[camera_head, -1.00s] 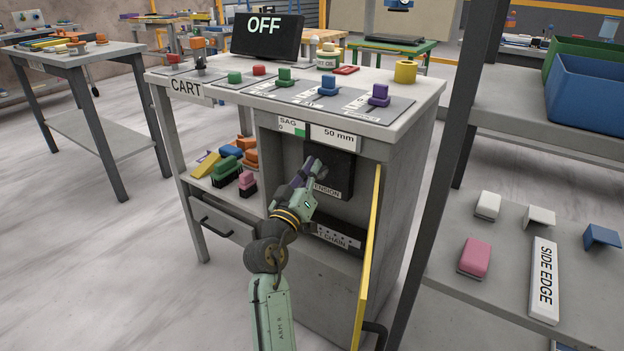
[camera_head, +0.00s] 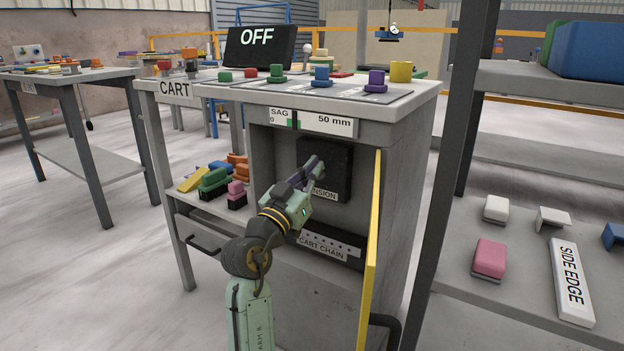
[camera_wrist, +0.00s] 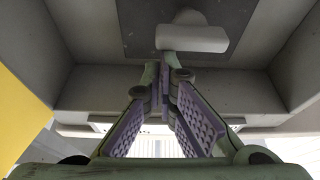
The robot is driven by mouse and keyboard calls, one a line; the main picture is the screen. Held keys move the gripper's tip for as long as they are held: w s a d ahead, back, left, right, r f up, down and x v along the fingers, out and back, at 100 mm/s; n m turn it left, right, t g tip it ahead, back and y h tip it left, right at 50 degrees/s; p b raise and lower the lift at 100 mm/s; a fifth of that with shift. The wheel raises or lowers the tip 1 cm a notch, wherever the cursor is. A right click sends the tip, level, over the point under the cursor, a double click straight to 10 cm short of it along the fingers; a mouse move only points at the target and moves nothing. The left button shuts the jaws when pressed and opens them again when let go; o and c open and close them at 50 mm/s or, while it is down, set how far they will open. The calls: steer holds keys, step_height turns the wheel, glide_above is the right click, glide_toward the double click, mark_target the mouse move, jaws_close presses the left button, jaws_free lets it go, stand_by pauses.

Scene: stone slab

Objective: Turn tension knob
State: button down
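The tension knob (camera_wrist: 192,38) is a pale grey bar-shaped handle on a dark plate in the wrist view. In the head view, the black tension plate (camera_head: 338,160) is inside the cart's open compartment, its label partly covered by my arm. My gripper (camera_head: 318,166) is in front of this plate. In the wrist view, the purple padded fingers of my gripper (camera_wrist: 165,75) come together at the tips, with nothing visible between them. The tips are right by the left end of the knob; I cannot tell whether they touch it. My gripper hides the knob in the head view.
A yellow-edged open door (camera_head: 371,250) stands close right of my arm. A sag gauge (camera_head: 312,122) is above the compartment, and a cart chain panel (camera_head: 328,246) is below. Brushes (camera_head: 214,180) lie on the left shelf. A dark post (camera_head: 455,170) stands farther right.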

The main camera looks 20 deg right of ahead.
steer(key=shift+s+d+f, duration=0.15)
steer(key=shift+f, duration=0.05)
stand_by(0.6)
steer(key=shift+r, duration=0.1)
